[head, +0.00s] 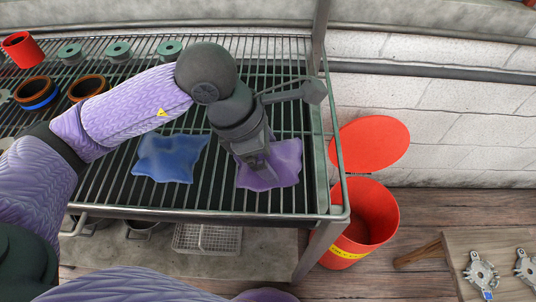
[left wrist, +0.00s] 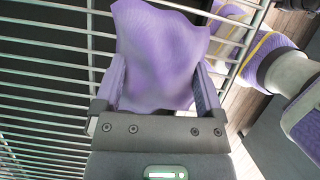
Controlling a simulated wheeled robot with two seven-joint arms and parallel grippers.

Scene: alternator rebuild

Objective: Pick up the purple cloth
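The purple cloth (head: 285,163) lies on the wire rack shelf near its right front corner, partly hidden by my left gripper (head: 260,165) in the head view. The gripper points down at the cloth's left part. In the left wrist view the purple cloth (left wrist: 160,55) fills the space between the two fingers, which stand wide apart on either side of it. My left gripper is open; I cannot tell whether the fingers touch the cloth. My right gripper is not in view.
A blue cloth (head: 170,158) lies left of the purple one on the wire rack (head: 215,205). Green spools (head: 118,50), copper rings (head: 87,88) and a red cup (head: 20,50) stand further back. A red bin (head: 365,215) with its lid raised stands right of the rack.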

